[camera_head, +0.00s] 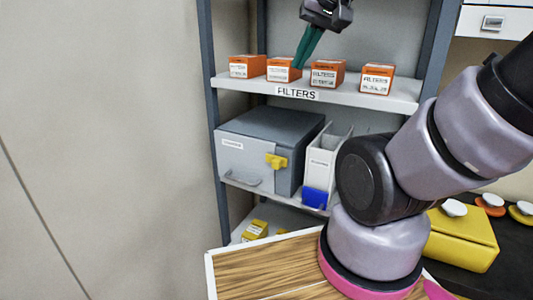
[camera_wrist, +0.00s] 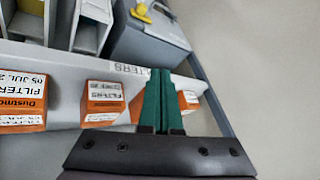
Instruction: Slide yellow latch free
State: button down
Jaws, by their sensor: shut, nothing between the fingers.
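The yellow latch (camera_head: 277,161) is on the front of a grey case (camera_head: 268,128) on the middle shelf, near the front's right edge. In the wrist view, which looks upside down, the latch (camera_wrist: 141,13) is at the top, on the grey case (camera_wrist: 150,40). My gripper (camera_head: 299,65) has green fingers, shut and empty, pointing down among the orange filter boxes on the shelf above the case. It is well above the latch and apart from it. The fingers (camera_wrist: 161,74) also show in the wrist view, partly covering an orange box.
Several orange boxes (camera_head: 327,73) stand on the shelf labelled FILTERS (camera_head: 297,93), close around my fingers. A white file holder (camera_head: 320,165) with a blue lower part stands right of the case. A dark upright (camera_head: 214,130) bounds the shelf on the left. A wooden tabletop (camera_head: 262,268) is in front.

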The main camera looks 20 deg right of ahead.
aim_at(266, 153)
jog(key=w+a+f+n+g+h, duration=0.1)
jog(key=w+a+f+n+g, duration=0.1)
jog(key=w, duration=0.4)
jog(key=w+a+f+n+g+h, duration=0.1)
jog(key=w+a+f+n+g, duration=0.2)
jog(key=w+a+n, duration=0.2)
jog(key=w+a+f+n+g+h, duration=0.2)
jog(key=w+a+f+n+g, duration=0.1)
jog(key=w+n, duration=0.2)
jog(key=shift+w+a+f+g, duration=0.15)
jog(key=shift+w, duration=0.35)
jog(key=shift+w+a+f+g, duration=0.1)
jog(key=shift+w+g, duration=0.05)
jog(key=shift+w, duration=0.35)
jog(key=x, duration=1.9)
jog(key=shift+s+d+f, duration=0.1)
jog(key=shift+s+f, duration=0.05)
jog(key=shift+f, duration=0.25)
jog(key=shift+s+d, duration=1.35)
jog(key=shift+d, duration=0.05)
